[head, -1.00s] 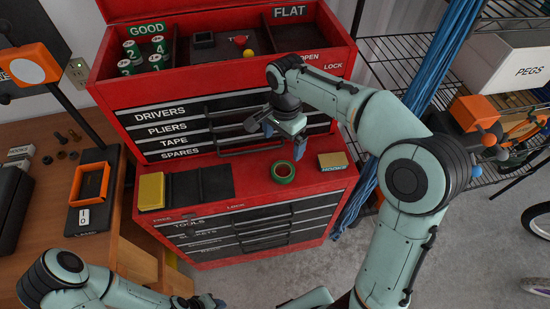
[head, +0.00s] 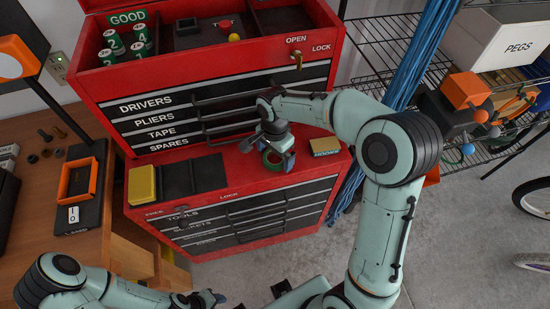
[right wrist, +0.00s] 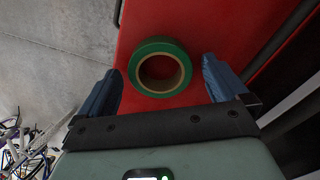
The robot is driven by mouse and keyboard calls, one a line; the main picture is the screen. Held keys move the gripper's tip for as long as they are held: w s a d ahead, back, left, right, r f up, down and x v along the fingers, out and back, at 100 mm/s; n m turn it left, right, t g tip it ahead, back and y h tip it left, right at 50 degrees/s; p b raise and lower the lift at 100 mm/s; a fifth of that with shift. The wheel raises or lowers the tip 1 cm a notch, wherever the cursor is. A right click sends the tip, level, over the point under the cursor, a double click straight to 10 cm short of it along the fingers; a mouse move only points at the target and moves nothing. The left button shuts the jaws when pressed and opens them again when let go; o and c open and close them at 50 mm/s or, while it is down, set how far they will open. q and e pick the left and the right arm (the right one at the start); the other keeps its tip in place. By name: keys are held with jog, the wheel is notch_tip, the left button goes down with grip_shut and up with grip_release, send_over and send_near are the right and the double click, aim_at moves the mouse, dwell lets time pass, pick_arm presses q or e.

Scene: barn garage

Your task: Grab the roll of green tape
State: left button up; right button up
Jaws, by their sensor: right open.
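The roll of green tape (head: 273,158) lies flat on the red ledge of the tool chest, partly hidden by my right gripper in the head view. In the right wrist view the green tape (right wrist: 160,46) shows its tan core, between and just beyond the blue fingertips. My right gripper (head: 267,158) is open above the roll, with a finger to each side and a gap to both; its fingers also show in the right wrist view (right wrist: 161,80). My left gripper (head: 215,299) is low at the bottom of the head view, too small and partial to judge.
A yellow block (head: 142,185) and a dark tray (head: 192,177) lie on the ledge to the left. A small hooks box (head: 325,147) stands close on the right. Drawers with handles (head: 225,115) rise behind. Blue cables (head: 420,55) hang beside the chest.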

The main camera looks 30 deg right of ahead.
jog(key=shift+f, duration=0.35)
jog(key=c, duration=1.1)
jog(key=shift+o, duration=0.2)
jog(key=shift+r, duration=0.1)
